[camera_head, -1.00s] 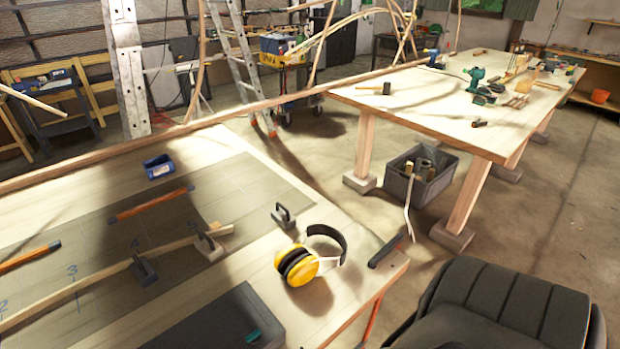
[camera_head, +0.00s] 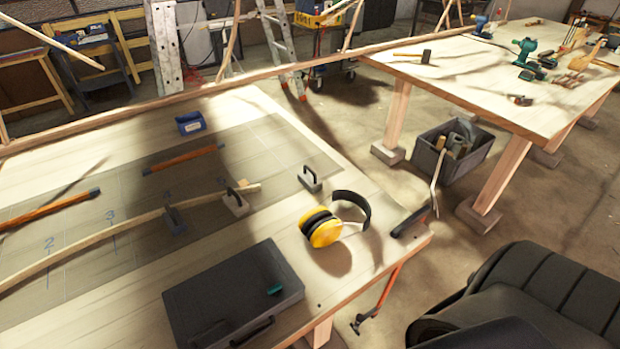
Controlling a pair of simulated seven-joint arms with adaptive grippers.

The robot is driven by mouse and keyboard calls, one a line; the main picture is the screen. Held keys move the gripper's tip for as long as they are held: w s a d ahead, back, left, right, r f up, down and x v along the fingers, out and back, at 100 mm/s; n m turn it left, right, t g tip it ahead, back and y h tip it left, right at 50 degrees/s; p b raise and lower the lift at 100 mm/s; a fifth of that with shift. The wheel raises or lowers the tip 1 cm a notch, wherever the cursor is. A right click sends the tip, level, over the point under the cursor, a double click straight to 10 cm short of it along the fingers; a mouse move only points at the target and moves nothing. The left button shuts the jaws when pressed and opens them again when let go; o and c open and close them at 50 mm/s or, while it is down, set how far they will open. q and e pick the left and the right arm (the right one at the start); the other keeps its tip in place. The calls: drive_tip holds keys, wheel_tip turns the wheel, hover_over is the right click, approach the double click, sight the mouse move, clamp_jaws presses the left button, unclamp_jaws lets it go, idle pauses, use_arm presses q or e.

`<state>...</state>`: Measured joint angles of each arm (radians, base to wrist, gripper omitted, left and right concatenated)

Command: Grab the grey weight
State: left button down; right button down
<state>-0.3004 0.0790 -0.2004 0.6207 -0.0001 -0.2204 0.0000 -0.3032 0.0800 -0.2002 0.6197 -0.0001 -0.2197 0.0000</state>
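Three blocky weights with dark arched handles are on the near table. One grey weight (camera_head: 310,183) stands alone near the table's right side. A paler grey weight (camera_head: 236,206) sits at the right end of a bent wooden lath (camera_head: 130,224). A darker blue-grey weight (camera_head: 175,223) sits along the same lath, further left. I cannot tell from the frame which of these the task means. Neither of my grippers is in view.
Yellow ear defenders (camera_head: 324,229), a dark case (camera_head: 232,302) and a blue box (camera_head: 190,123) are on the near table (camera_head: 350,272). Orange-brown bars (camera_head: 183,159) lie on its grid mat. A black padded seat (camera_head: 530,290) stands at the lower right. A long wooden strip crosses behind.

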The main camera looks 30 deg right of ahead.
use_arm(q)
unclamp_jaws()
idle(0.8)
